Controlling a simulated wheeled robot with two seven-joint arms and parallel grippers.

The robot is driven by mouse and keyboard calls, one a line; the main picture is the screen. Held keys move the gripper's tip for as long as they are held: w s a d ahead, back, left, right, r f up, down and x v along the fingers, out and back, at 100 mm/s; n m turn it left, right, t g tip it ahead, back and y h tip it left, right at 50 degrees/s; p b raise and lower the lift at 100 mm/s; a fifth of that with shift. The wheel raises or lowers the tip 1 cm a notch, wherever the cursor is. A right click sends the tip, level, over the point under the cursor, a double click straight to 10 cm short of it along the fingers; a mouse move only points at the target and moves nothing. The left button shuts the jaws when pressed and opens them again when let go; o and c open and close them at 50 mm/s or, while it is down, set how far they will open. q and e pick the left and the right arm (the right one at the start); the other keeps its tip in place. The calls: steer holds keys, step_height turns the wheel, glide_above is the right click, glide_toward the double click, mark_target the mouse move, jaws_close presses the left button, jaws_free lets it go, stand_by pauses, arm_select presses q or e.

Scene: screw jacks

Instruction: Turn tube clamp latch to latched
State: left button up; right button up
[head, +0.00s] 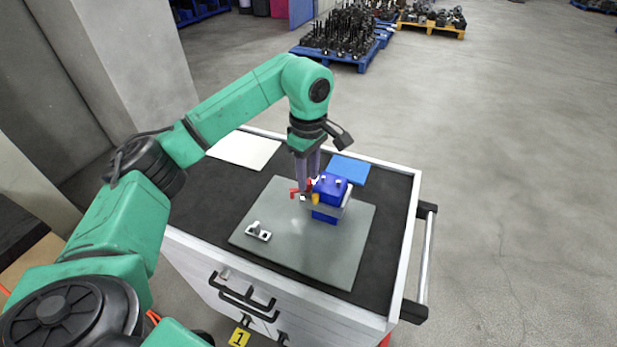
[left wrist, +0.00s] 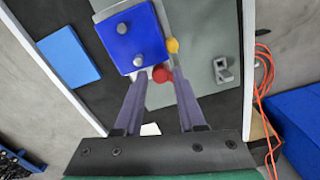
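The tube clamp (head: 329,194) has a blue body with two bolt heads on top and stands on the grey plate (head: 345,245). A red latch (head: 299,192) sticks out at its left side, with a small yellow part (head: 315,199) beside it. My left gripper (head: 307,178) points down at this side of the clamp. In the left wrist view its fingers are apart, and a round red part of the latch (left wrist: 161,75) shows between or just beyond the fingertips. Contact cannot be told. The blue body (left wrist: 132,40) is just beyond the tips. My right gripper is not in view.
A small metal bracket (head: 259,232) lies on the plate's left part. A blue sheet (head: 349,169) and a white sheet (head: 245,149) lie on the dark cart top (head: 213,201). The plate's front is clear. Loaded pallets (head: 347,50) stand far behind.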

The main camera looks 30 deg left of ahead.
arm_select(q)
steer(key=shift+a+f, duration=0.1)
steer(key=shift+f, duration=0.6)
jaws_close()
steer(key=shift+n, duration=0.4)
steer(key=shift+r+n, duration=0.1)
steer(key=shift+n, duration=2.3)
jaws_free()
